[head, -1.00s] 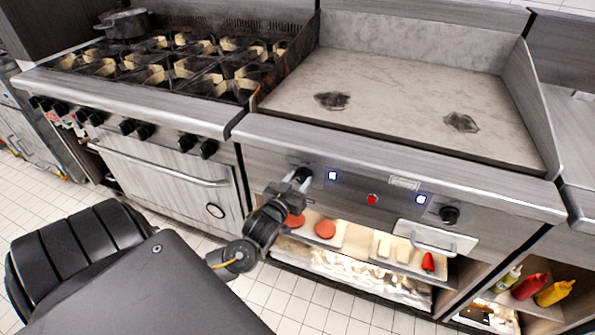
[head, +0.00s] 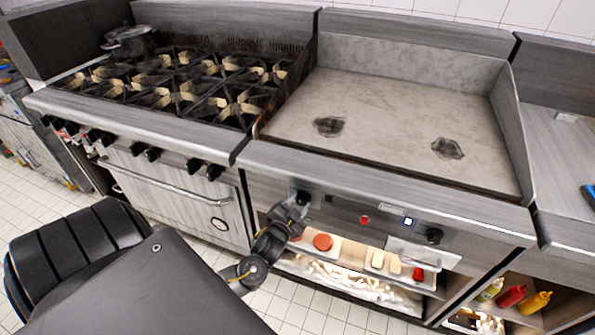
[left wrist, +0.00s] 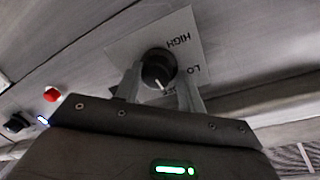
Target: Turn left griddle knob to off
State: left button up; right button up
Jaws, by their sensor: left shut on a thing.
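The left griddle knob (left wrist: 158,66) is black and round, with a white pointer line aimed down in the left wrist view. Its plate (left wrist: 190,30) reads HIGH and LO, and a partly hidden label lies near the pointer's end. My left gripper (head: 301,199) is at this knob on the griddle's front panel. In the left wrist view its two fingers (left wrist: 160,88) stand on either side of the knob, shut on it. In the head view the gripper partly covers the knob (head: 303,194). My right gripper is not in view.
The right griddle knob (head: 434,235) has a lit blue light (head: 409,221) beside it. A red button (head: 364,219) sits between the knobs. The griddle top (head: 390,110) has two dark patches.

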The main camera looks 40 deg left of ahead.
pick_arm(q)
jog(key=shift+d+f+m+p, duration=0.15)
jog(key=shift+d+m+p, duration=0.2)
jog(key=shift+m+p, duration=0.35)
jog(key=shift+f, duration=0.1)
jog(key=o, duration=0.8)
jog(key=shift+a, duration=0.1)
jog(key=shift+s, duration=0.25)
jog(key=v, duration=0.5)
jog(key=b+v, duration=0.1)
jog(key=v, duration=0.4)
jog(key=shift+s+d+r, duration=0.1)
jog(key=shift+d+r, duration=0.1)
jog(key=shift+r, duration=0.05)
